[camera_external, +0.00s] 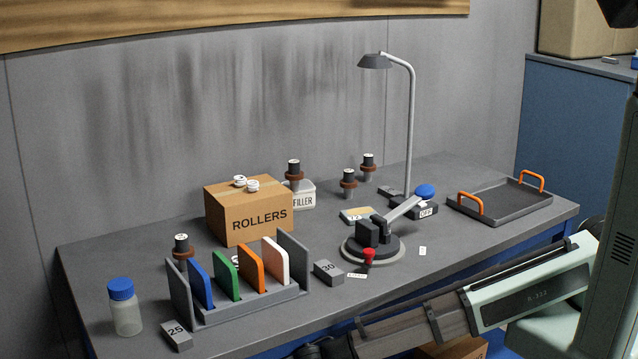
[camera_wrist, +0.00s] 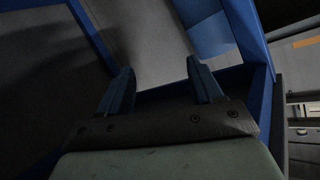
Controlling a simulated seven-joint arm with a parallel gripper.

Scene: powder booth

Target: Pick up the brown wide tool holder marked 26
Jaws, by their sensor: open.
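Several dark tool holders with brown flanges stand upright on the grey bench in the external view. One (camera_external: 181,246) is at the left behind the rack, one (camera_external: 293,171) is by the filler tub, and two (camera_external: 348,183) (camera_external: 368,165) stand farther back near the lamp. Their top labels are too small to read, so I cannot tell which is marked 26. My gripper (camera_wrist: 160,75) is open and empty in the wrist view, facing blue framework and a grey surface. In the external view its end is low at the bottom edge, in front of the bench, partly cut off.
A rack (camera_external: 217,314) with coloured plates, a bottle (camera_external: 125,308), blocks marked 25 (camera_external: 176,337) and 30 (camera_external: 328,272), a ROLLERS box (camera_external: 245,215), a toggle clamp (camera_external: 372,245), a lamp (camera_external: 410,130) and a tray (camera_external: 500,204) crowd the bench. The front right is clear.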

